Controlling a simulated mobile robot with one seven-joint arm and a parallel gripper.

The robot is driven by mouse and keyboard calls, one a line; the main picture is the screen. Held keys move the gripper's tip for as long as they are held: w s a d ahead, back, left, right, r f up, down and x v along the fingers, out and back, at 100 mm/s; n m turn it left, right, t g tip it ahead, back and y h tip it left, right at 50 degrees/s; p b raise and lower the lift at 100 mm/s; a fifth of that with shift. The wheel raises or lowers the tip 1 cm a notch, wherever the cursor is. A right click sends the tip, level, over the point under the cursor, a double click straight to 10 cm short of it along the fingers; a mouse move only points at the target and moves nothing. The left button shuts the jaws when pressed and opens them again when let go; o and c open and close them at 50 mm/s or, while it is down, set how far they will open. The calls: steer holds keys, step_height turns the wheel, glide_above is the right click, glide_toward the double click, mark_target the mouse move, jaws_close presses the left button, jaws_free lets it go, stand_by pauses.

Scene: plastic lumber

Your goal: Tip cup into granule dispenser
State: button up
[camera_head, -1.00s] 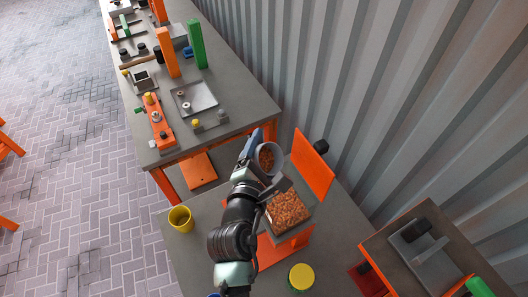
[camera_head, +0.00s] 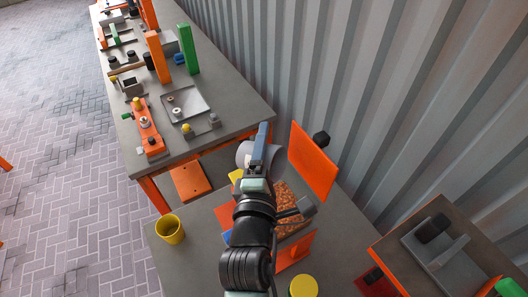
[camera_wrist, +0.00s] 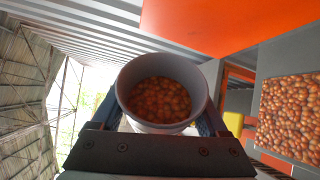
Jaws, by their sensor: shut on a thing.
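A pale grey cup (camera_wrist: 127,80) with brown-orange granules (camera_wrist: 160,100) inside is held by my gripper (camera_head: 262,140). The wrist view looks into its open mouth, with blue fingers on both sides. In the head view, the cup (camera_head: 246,153) shows beside the fingers and looks tilted; its granules are hidden there. The orange granule dispenser (camera_head: 296,252) stands on the near table, its open hopper full of granules (camera_head: 285,205). My arm hides part of it. The cup is above and beyond the hopper, apart from it. The hopper granules (camera_wrist: 290,115) also show at right in the wrist view.
An upright orange panel (camera_head: 312,160) stands close right of the cup. A yellow cup (camera_head: 170,229) stands at the near table's left, and a yellow-lidded jar (camera_head: 303,287) at its front. A grey workbench (camera_head: 232,112) with parts lies beyond. The corrugated wall (camera_head: 400,90) is at right.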

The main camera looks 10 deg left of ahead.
steer(key=shift+s+d+r+m+t+b, duration=0.1)
steer(key=shift+d+r+m+t+b, duration=0.2)
steer(key=shift+m+b, duration=0.65)
steer(key=shift+s+d+r+m+t+b, duration=0.15)
steer(key=shift+d+m+t+b, duration=0.15)
steer(key=shift+m+b, duration=0.65)
steer(key=shift+s+d+r+m+t+b, duration=0.15)
steer(key=shift+m+t+b, duration=0.35)
steer(key=shift+b, duration=0.75)
steer(key=shift+d+r+m+b, duration=0.15)
steer(key=shift+m+b, duration=0.45)
steer(key=shift+b, duration=0.05)
steer(key=shift+r, duration=0.2)
